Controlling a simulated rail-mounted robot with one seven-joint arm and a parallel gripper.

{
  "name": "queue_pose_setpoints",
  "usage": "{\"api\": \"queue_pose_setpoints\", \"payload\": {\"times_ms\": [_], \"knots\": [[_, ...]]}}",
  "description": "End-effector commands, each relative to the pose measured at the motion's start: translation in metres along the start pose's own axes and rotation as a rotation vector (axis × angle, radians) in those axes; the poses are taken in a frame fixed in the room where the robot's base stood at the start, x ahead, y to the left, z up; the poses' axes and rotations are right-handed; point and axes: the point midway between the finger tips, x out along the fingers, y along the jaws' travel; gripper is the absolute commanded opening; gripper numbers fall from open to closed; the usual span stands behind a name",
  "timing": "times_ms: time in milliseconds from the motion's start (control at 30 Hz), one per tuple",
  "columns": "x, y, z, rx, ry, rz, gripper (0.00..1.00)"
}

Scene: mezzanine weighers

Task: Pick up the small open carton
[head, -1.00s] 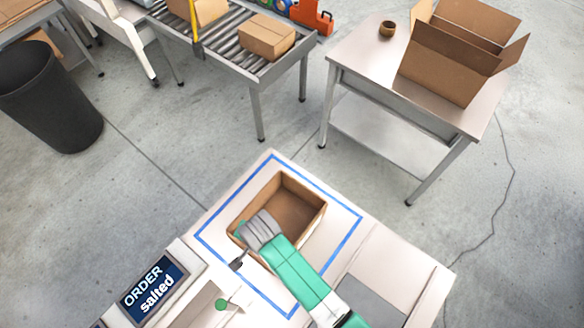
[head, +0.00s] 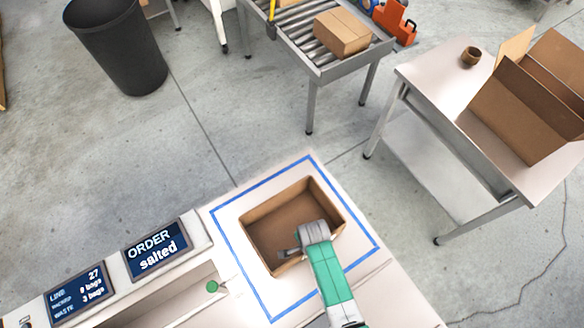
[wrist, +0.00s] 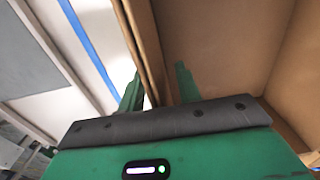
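The small open carton (head: 283,223) is a brown, empty, topless box. It sits upright inside a blue taped outline on the pale bench top. My gripper (head: 291,252) is at the carton's near wall in the head view. In the wrist view the gripper's two green fingers (wrist: 160,88) stand apart on either side of a carton wall (wrist: 145,40). One finger is inside the carton and one outside. A thin pale gap shows between the outer finger and the wall. Finger contact on the inner side is unclear.
An "ORDER salted" display (head: 157,249) and a second screen (head: 82,293) stand left of the carton, near a green knob (head: 212,286). A side table (head: 440,85) with a larger open box (head: 520,110) is at right. A roller conveyor (head: 322,52) is behind.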

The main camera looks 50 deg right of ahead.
Motion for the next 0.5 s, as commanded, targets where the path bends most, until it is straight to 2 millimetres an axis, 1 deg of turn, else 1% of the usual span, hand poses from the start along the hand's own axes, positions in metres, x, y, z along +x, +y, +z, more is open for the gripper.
{"api": "queue_pose_setpoints", "payload": {"times_ms": [33,100,267,300,367,400,433,467,500], "knots": [[0.0056,-0.0003,-0.0001,0.000,0.000,0.000,0.34],[0.0085,0.0001,-0.0001,0.000,0.000,0.000,0.34],[0.0083,0.0001,-0.0001,0.000,0.000,-0.001,0.34],[0.0083,0.0002,-0.0001,0.000,0.000,-0.001,0.30],[0.0082,0.0001,-0.0001,0.000,0.000,-0.001,0.18],[0.0082,0.0001,-0.0001,0.000,0.000,-0.001,0.10],[0.0081,0.0001,-0.0001,0.000,0.000,-0.001,0.04],[0.0081,0.0001,-0.0001,0.000,0.000,-0.001,0.00],[0.0081,0.0001,-0.0002,0.000,0.000,-0.001,0.00]]}}
